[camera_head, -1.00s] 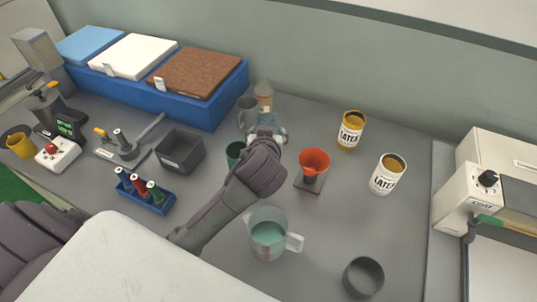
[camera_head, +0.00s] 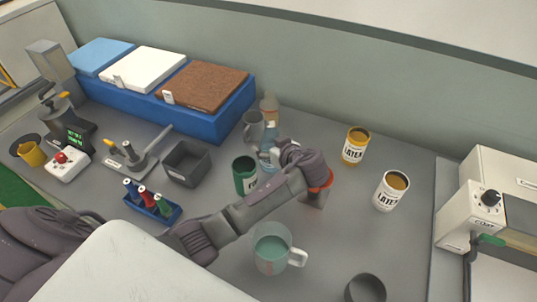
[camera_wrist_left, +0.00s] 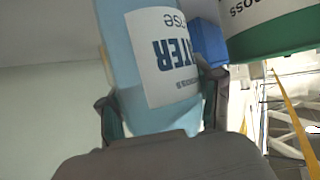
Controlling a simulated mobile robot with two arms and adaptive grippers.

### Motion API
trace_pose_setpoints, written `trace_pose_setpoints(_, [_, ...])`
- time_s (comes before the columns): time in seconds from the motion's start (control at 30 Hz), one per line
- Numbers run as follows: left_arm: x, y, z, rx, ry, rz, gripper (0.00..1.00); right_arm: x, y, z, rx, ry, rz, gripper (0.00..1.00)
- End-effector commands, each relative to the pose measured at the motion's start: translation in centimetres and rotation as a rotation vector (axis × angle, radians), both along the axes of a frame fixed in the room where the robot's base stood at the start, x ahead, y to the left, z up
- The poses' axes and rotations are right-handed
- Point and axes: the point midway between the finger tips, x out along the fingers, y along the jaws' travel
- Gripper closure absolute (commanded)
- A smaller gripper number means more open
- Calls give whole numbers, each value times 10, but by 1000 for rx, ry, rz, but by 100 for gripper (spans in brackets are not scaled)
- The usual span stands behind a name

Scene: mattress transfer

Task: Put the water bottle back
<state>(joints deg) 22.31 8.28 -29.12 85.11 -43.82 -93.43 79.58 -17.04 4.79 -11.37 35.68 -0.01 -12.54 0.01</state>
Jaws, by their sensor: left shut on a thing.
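The light-blue water bottle (camera_head: 268,156) stands roughly upright on the far side of the bench, between the green can and my gripper. Its white label with upside-down "ATER" lettering shows in the left wrist view (camera_wrist_left: 165,55). My left gripper (camera_head: 279,152) is shut on the bottle, with one finger on each side of it in the left wrist view (camera_wrist_left: 163,108). The head view does not show clearly whether the bottle's base touches the bench. My right gripper is not in view.
The green can (camera_head: 244,176) is close left of the bottle; a grey mug (camera_head: 254,126) and a tan-capped bottle (camera_head: 269,106) stand behind. A jug (camera_head: 270,250) stands in front. Two latex cans (camera_head: 355,146) (camera_head: 390,191) are right.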

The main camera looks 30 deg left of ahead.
Motion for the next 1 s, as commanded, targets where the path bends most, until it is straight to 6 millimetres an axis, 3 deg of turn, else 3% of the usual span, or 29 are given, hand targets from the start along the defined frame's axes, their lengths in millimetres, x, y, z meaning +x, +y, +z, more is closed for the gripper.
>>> trace_pose_setpoints(0.33, [0, 0, -37, 2, 0, -2, 87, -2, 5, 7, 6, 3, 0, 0])
trace_pose_setpoints(0.73, [0, 0, -44, 0, -1, -2, 87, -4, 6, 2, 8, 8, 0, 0])
trace_pose_setpoints(0.77, [0, 0, -43, 0, 0, -2, 31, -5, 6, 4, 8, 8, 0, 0])
trace_pose_setpoints(0.8, [0, 0, -42, 0, 0, -2, 25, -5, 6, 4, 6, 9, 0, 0])
trace_pose_setpoints(1.0, [0, 0, -42, 0, 0, -2, 25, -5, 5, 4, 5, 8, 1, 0])
